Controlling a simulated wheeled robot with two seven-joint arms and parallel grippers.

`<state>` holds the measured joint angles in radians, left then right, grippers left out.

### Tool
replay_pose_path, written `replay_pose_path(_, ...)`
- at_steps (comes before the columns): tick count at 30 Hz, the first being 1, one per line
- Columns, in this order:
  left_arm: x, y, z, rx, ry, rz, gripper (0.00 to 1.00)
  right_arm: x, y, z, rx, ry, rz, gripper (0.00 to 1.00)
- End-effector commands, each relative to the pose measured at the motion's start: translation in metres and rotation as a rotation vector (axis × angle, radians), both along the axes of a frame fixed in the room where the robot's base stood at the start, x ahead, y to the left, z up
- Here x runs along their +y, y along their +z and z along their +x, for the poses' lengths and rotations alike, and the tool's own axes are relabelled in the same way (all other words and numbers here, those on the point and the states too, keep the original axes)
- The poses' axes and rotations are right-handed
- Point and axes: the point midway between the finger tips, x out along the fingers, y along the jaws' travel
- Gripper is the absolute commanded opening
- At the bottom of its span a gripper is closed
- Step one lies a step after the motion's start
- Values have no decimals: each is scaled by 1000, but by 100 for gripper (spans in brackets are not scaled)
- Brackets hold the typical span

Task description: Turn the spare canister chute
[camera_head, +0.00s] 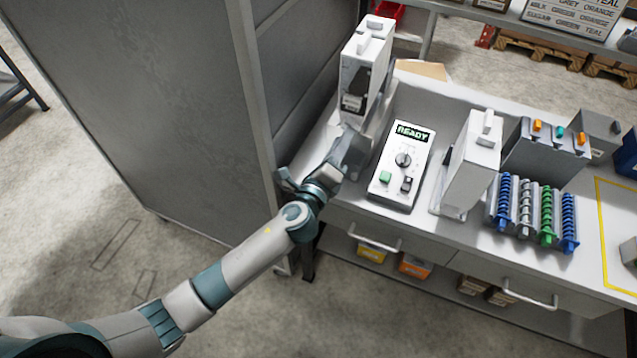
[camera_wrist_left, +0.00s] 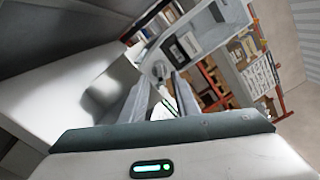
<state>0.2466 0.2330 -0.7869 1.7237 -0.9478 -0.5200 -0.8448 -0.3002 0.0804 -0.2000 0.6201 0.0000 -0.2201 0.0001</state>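A tall white dispenser canister (camera_head: 366,65) stands at the left end of the counter, with a dark chute part (camera_head: 355,97) low on its front. A second white canister (camera_head: 472,160) stands right of the control box; I cannot tell from a label which one is the spare. My left gripper (camera_head: 353,146) is just in front of the left canister's foot. In the left wrist view its two fingers (camera_wrist_left: 163,82) are apart, with a small pale rounded part (camera_wrist_left: 158,69) showing at their tips; contact is unclear. My right gripper is not in view.
A control box (camera_head: 402,165) reading READY stands right of the gripper. Blue, grey and green spiral augers (camera_head: 538,212) are farther right. A tall grey panel (camera_head: 150,100) stands close on the left. The counter (camera_head: 340,195) has drawers with handles below.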

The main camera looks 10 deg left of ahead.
Motion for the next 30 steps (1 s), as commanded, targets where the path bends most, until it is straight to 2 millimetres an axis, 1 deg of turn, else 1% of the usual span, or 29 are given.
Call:
replay_pose_path(1,2,-3,-8,1,-2,0,28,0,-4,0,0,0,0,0)
replay_pose_path(8,15,-5,-46,2,-1,0,28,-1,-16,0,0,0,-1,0)
replay_pose_path(15,29,-5,-92,3,-2,-1,28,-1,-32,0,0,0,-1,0)
replay_pose_path(21,40,-4,-125,3,-2,0,28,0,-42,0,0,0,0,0)
replay_pose_path(25,44,-3,-138,2,-1,1,28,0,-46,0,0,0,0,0)
replay_pose_path(30,47,-1,-146,0,-1,0,28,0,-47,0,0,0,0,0)
